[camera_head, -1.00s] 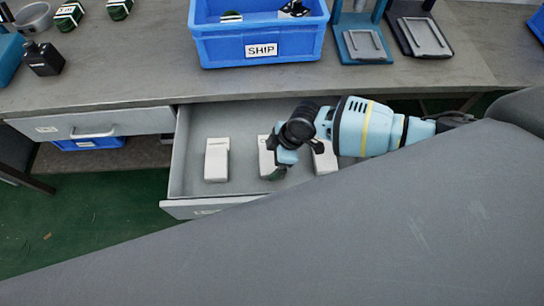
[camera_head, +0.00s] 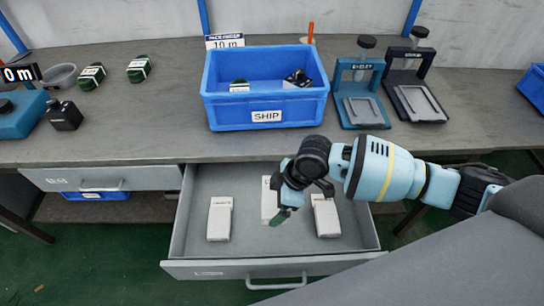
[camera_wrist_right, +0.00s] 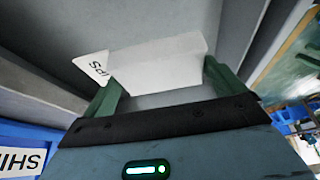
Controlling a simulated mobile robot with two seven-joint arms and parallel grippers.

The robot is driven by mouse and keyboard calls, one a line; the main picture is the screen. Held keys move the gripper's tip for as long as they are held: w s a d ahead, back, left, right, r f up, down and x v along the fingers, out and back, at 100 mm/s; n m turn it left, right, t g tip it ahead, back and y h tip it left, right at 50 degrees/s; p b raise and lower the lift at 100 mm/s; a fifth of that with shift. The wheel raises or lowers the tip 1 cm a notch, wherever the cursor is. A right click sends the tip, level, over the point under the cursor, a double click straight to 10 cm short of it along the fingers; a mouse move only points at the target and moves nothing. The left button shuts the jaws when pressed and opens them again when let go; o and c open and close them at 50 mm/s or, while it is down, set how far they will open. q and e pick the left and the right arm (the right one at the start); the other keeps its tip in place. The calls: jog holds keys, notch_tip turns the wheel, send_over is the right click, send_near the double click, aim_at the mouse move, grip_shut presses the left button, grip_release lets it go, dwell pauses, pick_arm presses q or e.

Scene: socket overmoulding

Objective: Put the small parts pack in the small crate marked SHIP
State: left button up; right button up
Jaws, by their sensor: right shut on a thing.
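In the head view the blue crate marked SHIP (camera_head: 225,115) stands on the bench behind the open drawer (camera_head: 300,255). My right gripper (camera_head: 281,203) is over the drawer, shut on the middle white pack (camera_head: 268,195), which it partly hides. In the right wrist view the white pack (camera_wrist_right: 160,62) sits between the green fingers of my gripper (camera_wrist_right: 165,85). A label on its side is only partly legible. Two more white packs lie in the drawer, a left one (camera_head: 220,218) and a right one (camera_head: 326,216). My left gripper is out of view.
The crate holds a green and white item (camera_head: 239,86) and a black item (camera_head: 297,78). A blue stand (camera_head: 362,105) and a black stand (camera_head: 415,100) are right of it. Green items (camera_head: 91,77) and a black bottle (camera_head: 64,115) stand left. Bench beside the crate's left is clear.

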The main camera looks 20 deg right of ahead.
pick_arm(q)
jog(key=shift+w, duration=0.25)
pick_arm(e)
jog(key=d+r+m+t+h, duration=0.1)
jog(key=d+r+m, duration=0.1)
jog(key=r+m, duration=0.2)
jog(key=s+d+r+m+t+h, duration=0.1)
jog(key=d+r+m, duration=0.2)
jog(key=r, duration=0.6)
jog(key=d+r+m+t+h, duration=0.1)
jog(key=d+r+m+h, duration=0.1)
jog(key=r+m, duration=0.5)
jog(key=shift+s+d+r, duration=0.2)
jog(key=shift+d, duration=0.2)
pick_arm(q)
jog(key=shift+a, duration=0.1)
pick_arm(e)
jog(key=shift+w, duration=0.1)
